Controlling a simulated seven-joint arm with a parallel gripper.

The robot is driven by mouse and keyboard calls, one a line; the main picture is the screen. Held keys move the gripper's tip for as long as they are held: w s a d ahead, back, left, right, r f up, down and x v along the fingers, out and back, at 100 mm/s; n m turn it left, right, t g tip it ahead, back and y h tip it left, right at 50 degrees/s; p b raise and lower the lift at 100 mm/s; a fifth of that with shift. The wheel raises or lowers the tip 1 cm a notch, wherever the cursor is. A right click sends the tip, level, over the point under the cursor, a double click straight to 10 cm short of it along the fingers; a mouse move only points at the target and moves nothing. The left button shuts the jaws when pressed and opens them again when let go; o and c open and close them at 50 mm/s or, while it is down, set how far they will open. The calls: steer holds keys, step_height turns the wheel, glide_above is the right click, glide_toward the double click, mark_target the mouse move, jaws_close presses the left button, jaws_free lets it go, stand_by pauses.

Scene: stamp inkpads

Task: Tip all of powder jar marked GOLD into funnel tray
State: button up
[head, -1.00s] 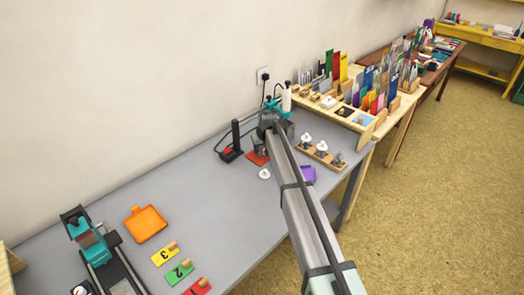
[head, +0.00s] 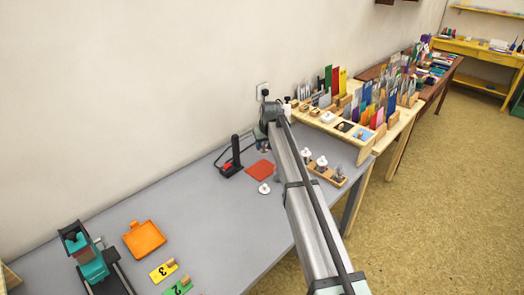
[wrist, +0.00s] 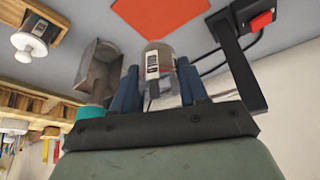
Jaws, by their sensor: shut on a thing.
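My gripper (wrist: 160,80) has dark blue fingers and is shut around a small clear jar (wrist: 158,62) with a pale label, in the wrist view. The label is too small to read, and I cannot tell how much powder is in the jar. In the head view my arm's end is by the back wall, and the arm hides most of the gripper and jar. An orange tray (head: 145,239) lies flat on the grey table at the left, apart from my gripper. I cannot tell whether it is the funnel tray.
A red square pad (head: 261,171) and a white round piece (head: 264,188) lie near my gripper. A black stand (head: 235,157) is left of them. A wooden rack (head: 340,182) holds white-topped jars. Numbered plates (head: 164,271) lie at front left. The middle of the table is clear.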

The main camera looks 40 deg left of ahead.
steer(key=w+d+m, duration=0.1)
steer(key=w+d, duration=0.4)
steer(key=d, duration=0.1)
steer(key=s+d+f, duration=0.1)
steer(key=s+d, duration=0.1)
steer(key=d, duration=0.6)
steer(key=s+d+n, duration=0.1)
steer(key=s+d, duration=0.1)
steer(key=d, duration=0.6)
steer(key=shift+f, duration=0.4)
steer(key=t+h, duration=0.2)
steer(key=n+t+h, duration=0.1)
steer(key=shift+w+d+f, duration=0.1)
steer(key=shift+d+f, duration=0.05)
steer(key=shift+f, duration=0.1)
steer(key=shift+f+n+t+h, duration=0.3)
steer(key=shift+f+t+h, duration=0.25)
steer(key=shift+t+h, duration=0.55)
steer(key=shift+t, duration=0.3)
